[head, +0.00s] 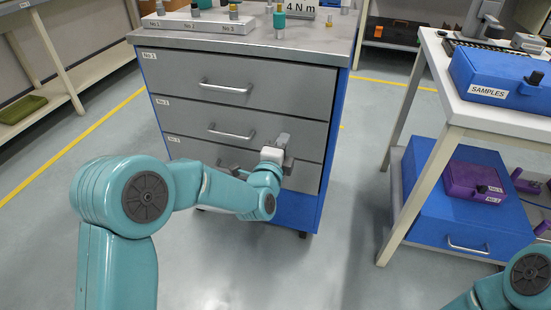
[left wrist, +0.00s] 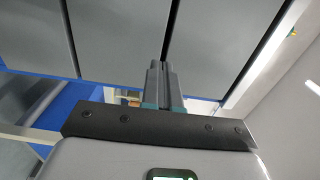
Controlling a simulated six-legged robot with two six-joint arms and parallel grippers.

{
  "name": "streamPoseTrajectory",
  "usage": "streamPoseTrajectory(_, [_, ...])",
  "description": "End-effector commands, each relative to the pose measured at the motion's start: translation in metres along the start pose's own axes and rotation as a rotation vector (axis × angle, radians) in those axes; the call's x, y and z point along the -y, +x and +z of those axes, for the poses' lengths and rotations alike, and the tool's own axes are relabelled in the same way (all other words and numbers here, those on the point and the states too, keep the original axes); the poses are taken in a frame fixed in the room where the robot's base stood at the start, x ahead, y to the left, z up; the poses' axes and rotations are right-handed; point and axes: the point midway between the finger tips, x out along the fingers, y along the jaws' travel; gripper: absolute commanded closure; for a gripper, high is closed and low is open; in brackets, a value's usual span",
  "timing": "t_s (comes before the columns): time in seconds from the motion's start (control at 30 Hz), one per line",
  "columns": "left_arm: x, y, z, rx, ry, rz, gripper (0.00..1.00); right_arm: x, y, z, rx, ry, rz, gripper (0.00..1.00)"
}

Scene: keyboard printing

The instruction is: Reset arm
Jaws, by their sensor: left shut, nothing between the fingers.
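My left arm reaches in from the left in the head view, and its gripper (head: 283,139) is in front of the lower drawers of a grey and blue cabinet (head: 345,100). In the left wrist view the two fingers (left wrist: 158,75) are together with nothing between them, pointing toward the grey drawer fronts. I cannot tell whether they touch the cabinet. All three drawers look closed. The top handle (head: 226,88) and middle handle (head: 232,133) show clear; my arm partly covers the bottom drawer. Part of my right arm shows at the lower right edge; its gripper is out of view.
A metal rail marked No.1 to No.3 (head: 190,24) lies on the cabinet top. A white table (head: 455,105) at right holds a blue SAMPLES case (head: 505,80). Below it are a blue box (head: 430,205) and a purple case (head: 474,181). The floor between is clear.

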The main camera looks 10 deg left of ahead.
Motion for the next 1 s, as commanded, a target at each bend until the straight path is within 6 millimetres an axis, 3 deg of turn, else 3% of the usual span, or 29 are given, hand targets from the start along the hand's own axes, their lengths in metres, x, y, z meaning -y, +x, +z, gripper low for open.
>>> streamPoseTrajectory(0.3, [0.001,-0.053,0.0,0.0,0.001,0.001,1.0,0.005,-0.009,0.003,0.007,-0.007,-0.001,0.57])
streamPoseTrajectory(0.53, [0.0,-0.065,0.0,0.001,0.0,0.0,1.0,0.005,-0.009,0.003,0.008,-0.008,-0.001,0.57])
streamPoseTrajectory(0.63, [-0.009,-0.065,0.011,0.021,0.0,0.017,1.0,0.005,-0.009,0.003,0.008,-0.008,-0.001,0.57])
streamPoseTrajectory(0.73, [-0.051,-0.07,0.031,0.057,0.002,0.099,1.0,0.005,-0.009,0.003,0.008,-0.008,-0.001,0.57])
streamPoseTrajectory(0.83, [-0.122,-0.093,0.043,0.062,-0.03,0.277,1.0,0.005,-0.009,0.003,0.008,-0.007,-0.001,0.57])
streamPoseTrajectory(0.97, [-0.217,-0.15,0.039,0.087,-0.326,0.592,1.0,0.005,-0.009,0.003,0.007,-0.007,-0.001,0.57])
streamPoseTrajectory(1.0, [-0.242,-0.172,0.034,0.116,-0.449,0.694,1.0,0.005,-0.009,0.003,0.007,-0.007,-0.001,0.57])
